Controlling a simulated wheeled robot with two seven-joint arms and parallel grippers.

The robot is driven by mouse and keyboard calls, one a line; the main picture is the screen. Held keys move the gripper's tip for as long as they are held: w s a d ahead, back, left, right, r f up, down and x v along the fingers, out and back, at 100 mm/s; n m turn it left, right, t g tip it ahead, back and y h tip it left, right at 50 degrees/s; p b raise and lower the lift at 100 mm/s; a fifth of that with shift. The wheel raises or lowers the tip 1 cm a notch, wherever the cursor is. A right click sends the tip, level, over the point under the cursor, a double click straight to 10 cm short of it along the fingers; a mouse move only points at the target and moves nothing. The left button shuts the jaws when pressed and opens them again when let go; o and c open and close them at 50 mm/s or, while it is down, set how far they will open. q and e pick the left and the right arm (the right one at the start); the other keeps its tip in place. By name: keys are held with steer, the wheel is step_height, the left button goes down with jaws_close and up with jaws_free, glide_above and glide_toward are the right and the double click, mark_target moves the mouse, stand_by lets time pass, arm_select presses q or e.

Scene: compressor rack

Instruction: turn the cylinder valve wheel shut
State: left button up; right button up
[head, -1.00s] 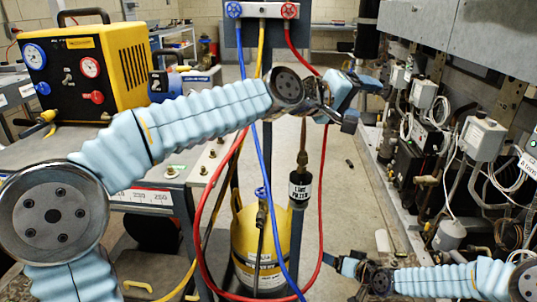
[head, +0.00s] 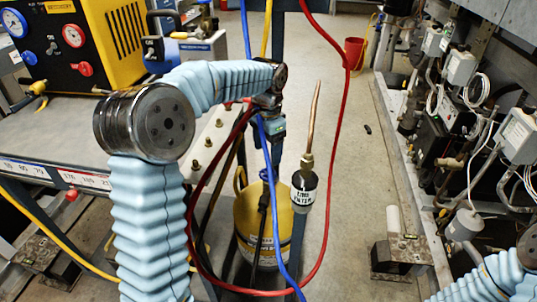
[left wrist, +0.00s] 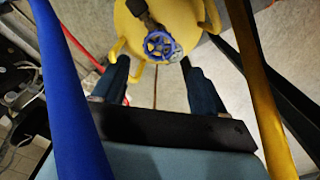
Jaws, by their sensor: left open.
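The yellow cylinder (head: 262,232) stands on the floor in the middle of the head view, partly behind the hoses. Its blue valve wheel (left wrist: 162,46) shows clearly in the left wrist view, on top of the cylinder. My left gripper (head: 270,126) is above the cylinder in the head view, pointing down. In the left wrist view its two dark fingers (left wrist: 157,72) are apart with nothing between them, and the wheel appears just beyond the tips. I see no contact with the wheel. My right gripper is outside the views; only part of its arm shows at lower right.
A blue hose (head: 266,165) and a red hose (head: 337,190) hang close around the gripper and cylinder. A line filter (head: 304,190) is just right of the cylinder. The bench (head: 95,130) is at left, compressor gear at right. Floor between is mostly clear.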

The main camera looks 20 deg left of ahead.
mark_target(268, 173)
arm_select(q)
step_height(268, 173, down, 8)
steer(key=shift+r, duration=0.15)
steer(key=shift+f+n+b, duration=0.25)
steer(key=shift+n+b, duration=0.25)
steer(key=shift+n, duration=0.5)
steer(key=n+b, duration=0.1)
steer(key=n, duration=0.3)
steer(key=shift+d, duration=0.1)
steer(key=n, duration=0.2)
steer(key=shift+r+n+p, duration=0.4)
steer(key=n+p, duration=0.1)
steer(key=n, duration=0.3)
steer(key=shift+n, duration=1.2)
steer(key=shift+f+n, duration=0.15)
steer(key=shift+n, duration=0.75)
steer(key=n, duration=0.4)
